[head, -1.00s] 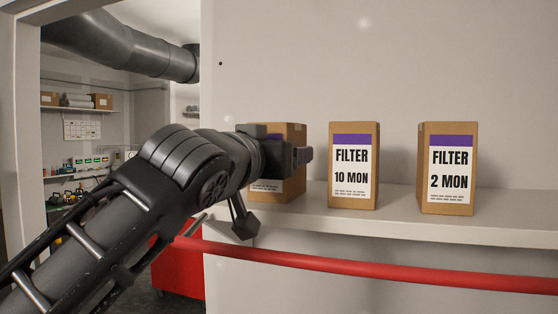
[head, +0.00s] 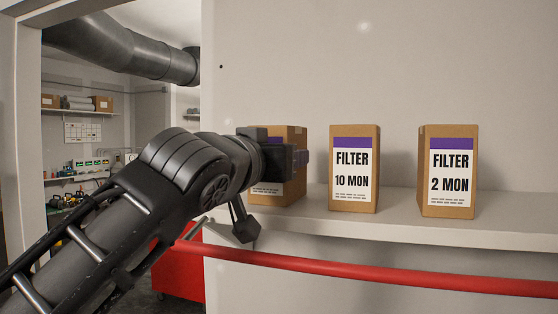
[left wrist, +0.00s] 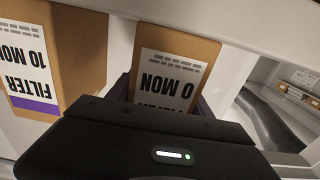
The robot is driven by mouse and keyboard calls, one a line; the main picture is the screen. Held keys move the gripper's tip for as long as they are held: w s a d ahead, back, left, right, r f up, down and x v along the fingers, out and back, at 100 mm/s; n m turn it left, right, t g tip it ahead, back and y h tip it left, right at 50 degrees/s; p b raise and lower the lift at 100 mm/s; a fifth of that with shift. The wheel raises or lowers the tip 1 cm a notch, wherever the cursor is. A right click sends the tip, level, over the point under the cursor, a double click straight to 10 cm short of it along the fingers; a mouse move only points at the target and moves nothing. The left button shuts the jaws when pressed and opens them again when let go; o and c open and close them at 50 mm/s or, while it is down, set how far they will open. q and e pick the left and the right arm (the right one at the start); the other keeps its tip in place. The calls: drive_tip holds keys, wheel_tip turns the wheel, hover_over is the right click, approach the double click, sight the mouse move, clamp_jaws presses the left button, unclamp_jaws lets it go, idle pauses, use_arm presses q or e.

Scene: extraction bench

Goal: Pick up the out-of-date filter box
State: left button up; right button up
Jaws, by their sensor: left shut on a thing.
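The left filter box (head: 295,190) is brown cardboard with a white label and purple band. It stands upright on the shelf and is mostly hidden behind my left gripper (head: 286,158), which is shut on it. In the left wrist view this box (left wrist: 205,45) shows upside down between the fingers, and its label appears to read "0 MON". Two more boxes stand to its right: "FILTER 10 MON" (head: 355,200), also in the left wrist view (left wrist: 80,50), and "FILTER 2 MON" (head: 450,205). My right gripper is out of view.
The pale shelf (head: 390,225) runs under the boxes, with a plain wall behind. A red rail (head: 400,275) crosses in front, below the shelf edge. The boxes have clear gaps between them. A doorway to a workroom opens at the left.

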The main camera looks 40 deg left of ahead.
use_arm(q)
drive_tip(key=shift+r, duration=0.15)
wheel_tip(320, 180, up, 8)
drive_tip(key=shift+r+p, duration=0.1)
drive_tip(key=shift+p, duration=0.3)
drive_tip(key=shift+r, duration=0.75)
